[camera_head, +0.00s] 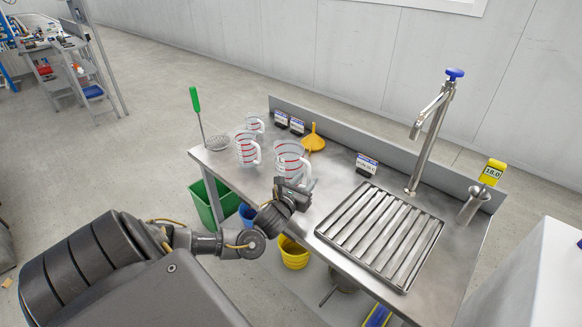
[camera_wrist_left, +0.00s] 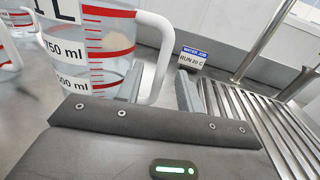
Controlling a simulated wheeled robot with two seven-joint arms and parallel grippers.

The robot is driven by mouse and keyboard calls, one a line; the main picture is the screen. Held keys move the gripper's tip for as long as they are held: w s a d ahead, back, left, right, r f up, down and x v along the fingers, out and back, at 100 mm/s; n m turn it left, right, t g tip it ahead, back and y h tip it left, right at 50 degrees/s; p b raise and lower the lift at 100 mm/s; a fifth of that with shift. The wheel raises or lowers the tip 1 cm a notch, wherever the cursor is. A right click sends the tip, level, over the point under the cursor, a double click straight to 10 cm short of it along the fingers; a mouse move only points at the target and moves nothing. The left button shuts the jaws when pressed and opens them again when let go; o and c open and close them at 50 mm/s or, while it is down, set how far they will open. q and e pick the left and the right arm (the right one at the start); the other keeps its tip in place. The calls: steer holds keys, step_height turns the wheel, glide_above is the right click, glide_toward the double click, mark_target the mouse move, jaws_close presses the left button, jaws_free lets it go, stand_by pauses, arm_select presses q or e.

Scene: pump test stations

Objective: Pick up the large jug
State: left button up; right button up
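The large jug (camera_head: 288,158) is clear with red bands and a white handle. It stands upright near the front edge of the steel bench, nearest to me of three jugs. In the left wrist view the jug (camera_wrist_left: 97,50) fills the upper left, with its white handle (camera_wrist_left: 158,52) hanging down between my fingers. My left gripper (camera_head: 292,192) is at the jug's handle side. In the wrist view the left gripper (camera_wrist_left: 160,90) has its fingers apart, one on each side of the handle, with a gap at the right finger. My right gripper is out of view.
Two smaller jugs (camera_head: 247,151) (camera_head: 254,123) stand behind left. A strainer with green handle (camera_head: 195,105), yellow funnel (camera_head: 314,139), label stands (camera_head: 366,165), drain grate (camera_head: 378,235) and tap (camera_head: 432,125) are on the bench. Green (camera_head: 207,205) and yellow buckets (camera_head: 293,253) sit below.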

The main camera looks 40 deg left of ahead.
arm_select(q)
steer(key=x, duration=0.4)
steer(key=shift+w+f, duration=0.1)
jaws_close()
